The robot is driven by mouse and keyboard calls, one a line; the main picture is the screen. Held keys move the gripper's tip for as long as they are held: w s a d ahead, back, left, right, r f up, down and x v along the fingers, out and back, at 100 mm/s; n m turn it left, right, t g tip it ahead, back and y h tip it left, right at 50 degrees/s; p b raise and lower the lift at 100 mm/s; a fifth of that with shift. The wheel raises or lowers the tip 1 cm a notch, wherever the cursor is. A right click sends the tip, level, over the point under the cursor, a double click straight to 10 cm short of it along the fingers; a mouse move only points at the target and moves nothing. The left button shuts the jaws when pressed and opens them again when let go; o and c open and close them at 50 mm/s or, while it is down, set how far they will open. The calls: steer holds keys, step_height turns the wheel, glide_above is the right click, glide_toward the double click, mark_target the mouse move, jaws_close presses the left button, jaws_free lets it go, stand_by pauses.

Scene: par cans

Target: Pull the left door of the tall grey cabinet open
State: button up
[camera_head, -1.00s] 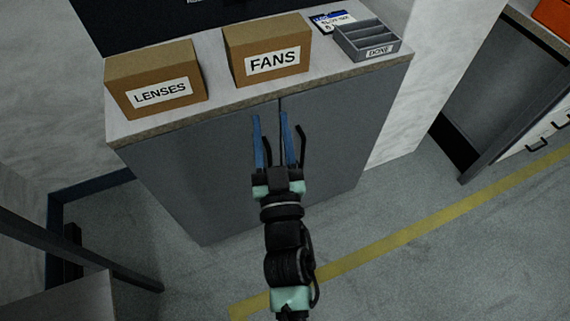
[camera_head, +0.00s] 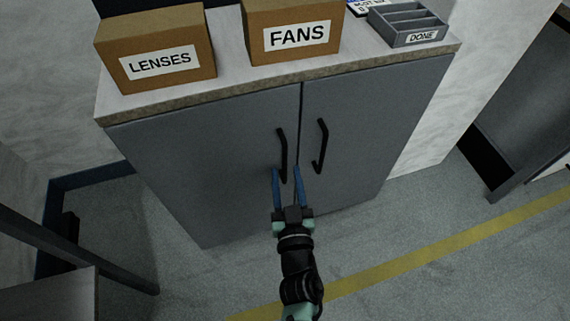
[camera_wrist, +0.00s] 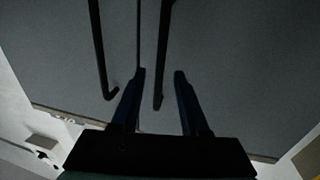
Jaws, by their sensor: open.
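The tall grey cabinet's left door (camera_head: 205,160) is shut, level with the right door (camera_head: 365,135). Its black bar handle (camera_head: 282,150) runs upright beside the centre seam; the right door's handle (camera_head: 321,147) is close by. My gripper (camera_head: 286,173) is open, its blue fingers reaching up at the lower end of the left handle. In the wrist view one handle bar (camera_wrist: 162,60) lies in line with the gap between my fingers (camera_wrist: 160,78); the other bar (camera_wrist: 99,55) is outside them. I cannot tell whether the fingers touch the handle.
Boxes labelled LENSES (camera_head: 160,62) and FANS (camera_head: 292,37) and a grey DONE tray (camera_head: 408,25) stand on the cabinet top. A dark table-like frame (camera_head: 75,250) is at lower left. Open floor with a yellow line (camera_head: 420,257) lies front right.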

mark_target(285, 166)
steer(key=shift+w+a+b, duration=0.2)
steer(key=shift+w+b, duration=0.15)
steer(key=shift+w, duration=1.65)
jaws_close()
